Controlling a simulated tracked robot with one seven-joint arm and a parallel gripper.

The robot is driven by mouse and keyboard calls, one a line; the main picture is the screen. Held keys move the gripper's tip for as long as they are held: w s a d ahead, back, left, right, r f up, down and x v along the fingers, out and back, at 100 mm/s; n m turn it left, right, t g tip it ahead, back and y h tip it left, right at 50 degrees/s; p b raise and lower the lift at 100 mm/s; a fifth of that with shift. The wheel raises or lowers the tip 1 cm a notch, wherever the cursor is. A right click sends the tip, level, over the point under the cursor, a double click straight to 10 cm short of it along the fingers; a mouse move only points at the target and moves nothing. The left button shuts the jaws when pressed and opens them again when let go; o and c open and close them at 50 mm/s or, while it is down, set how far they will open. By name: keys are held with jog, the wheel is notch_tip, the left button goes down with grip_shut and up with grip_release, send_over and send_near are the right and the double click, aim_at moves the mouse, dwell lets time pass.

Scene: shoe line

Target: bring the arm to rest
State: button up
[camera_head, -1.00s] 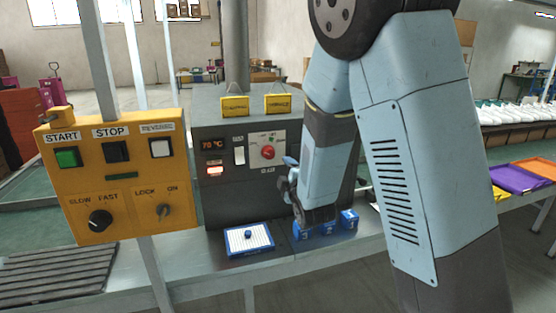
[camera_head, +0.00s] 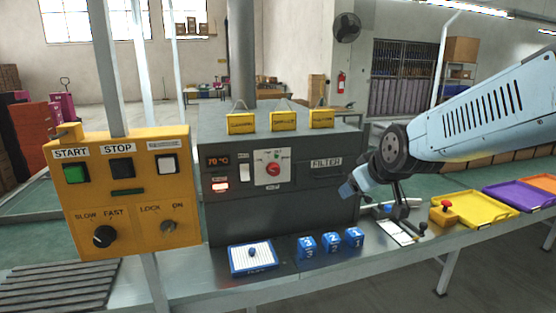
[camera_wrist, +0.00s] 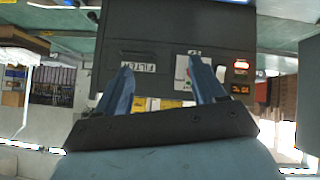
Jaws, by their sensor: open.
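My arm reaches in from the right in the head view, pale blue with a dark round joint. My gripper (camera_head: 349,189) is at its left end, in front of the right side of the dark grey machine (camera_head: 305,208). In the wrist view two blue fingers (camera_wrist: 161,75) stand apart with nothing between them, so the gripper is open and empty. The wrist picture is upside down and shows the machine's FILTER label (camera_wrist: 140,67) beyond the fingers.
A yellow control box (camera_head: 125,193) stands at the left. Blue numbered blocks (camera_head: 331,242) and a blue-rimmed white pad (camera_head: 252,258) lie on the bench. A clamp-like fixture (camera_head: 401,222) stands below the arm. Yellow (camera_head: 478,211) and purple (camera_head: 520,196) trays are at right.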

jog(key=s+d+r+m+g+h, duration=0.1)
jog(key=s+d+m+g, duration=0.1)
jog(key=s, duration=0.6)
jog(key=s+d+r+m+g, duration=0.1)
jog(key=s+d+r+m, duration=0.1)
jog(key=s, duration=0.7)
jog(key=shift+s+d+m+g+h, duration=0.15)
jog(key=shift+s+m+g+h, duration=0.2)
jog(key=shift+m, duration=0.45)
